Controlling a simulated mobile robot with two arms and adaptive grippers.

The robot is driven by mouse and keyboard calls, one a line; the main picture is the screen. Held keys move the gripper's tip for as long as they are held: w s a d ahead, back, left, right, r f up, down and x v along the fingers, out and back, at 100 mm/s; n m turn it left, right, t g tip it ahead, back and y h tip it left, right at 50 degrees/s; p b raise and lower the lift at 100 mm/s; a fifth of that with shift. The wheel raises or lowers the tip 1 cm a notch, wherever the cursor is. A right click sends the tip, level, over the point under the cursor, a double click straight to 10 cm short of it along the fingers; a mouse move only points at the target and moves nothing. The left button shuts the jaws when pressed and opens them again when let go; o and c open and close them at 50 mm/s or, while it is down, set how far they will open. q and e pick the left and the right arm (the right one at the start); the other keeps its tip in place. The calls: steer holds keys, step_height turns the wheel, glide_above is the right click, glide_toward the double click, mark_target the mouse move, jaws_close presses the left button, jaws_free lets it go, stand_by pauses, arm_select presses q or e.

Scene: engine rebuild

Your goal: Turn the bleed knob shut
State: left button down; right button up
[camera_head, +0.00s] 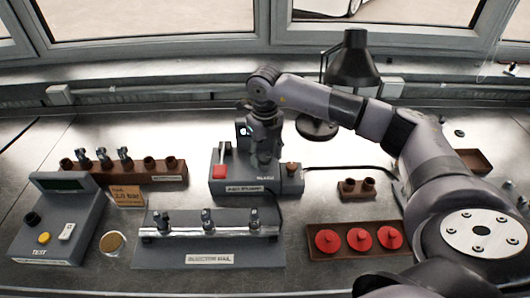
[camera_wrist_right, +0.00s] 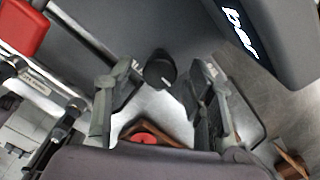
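The bleed knob (camera_wrist_right: 160,68) is a small black knob with a white mark, seen in the right wrist view. My right gripper (camera_wrist_right: 165,77) is open, with one finger on each side of the knob and gaps visible between. In the head view my right gripper (camera_head: 265,147) points down over the grey tester unit (camera_head: 230,186), above a small label on its front, and hides the knob there. A red-handled lever (camera_head: 219,170) stands at the unit's left and also shows in the right wrist view (camera_wrist_right: 24,26). My left gripper is not in view.
A rail with several injectors (camera_head: 207,250) lies in front, and a brown rack (camera_head: 165,172) stands left. A tray of red discs (camera_head: 318,254) is at front right. A black lamp (camera_head: 354,62) stands behind my arm.

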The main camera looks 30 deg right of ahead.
steer(key=c, duration=1.1)
steer(key=shift+c, duration=0.2)
steer(key=n+b, duration=0.3)
steer(key=shift+f+n, duration=0.15)
steer(key=shift+n, duration=0.15)
steer(key=n+b, duration=0.3)
steer(key=n, duration=0.1)
steer(key=shift+n+b, duration=0.3)
steer(key=shift+b, duration=0.1)
steer(key=n+b, duration=0.2)
steer(key=n, duration=0.2)
steer(key=shift+n, duration=0.3)
steer(key=n, duration=0.1)
steer(key=n+b, duration=0.1)
steer(key=n, duration=0.1)
steer(key=n+b, duration=0.1)
steer(key=n, duration=0.1)
steer(key=shift+r, duration=0.25)
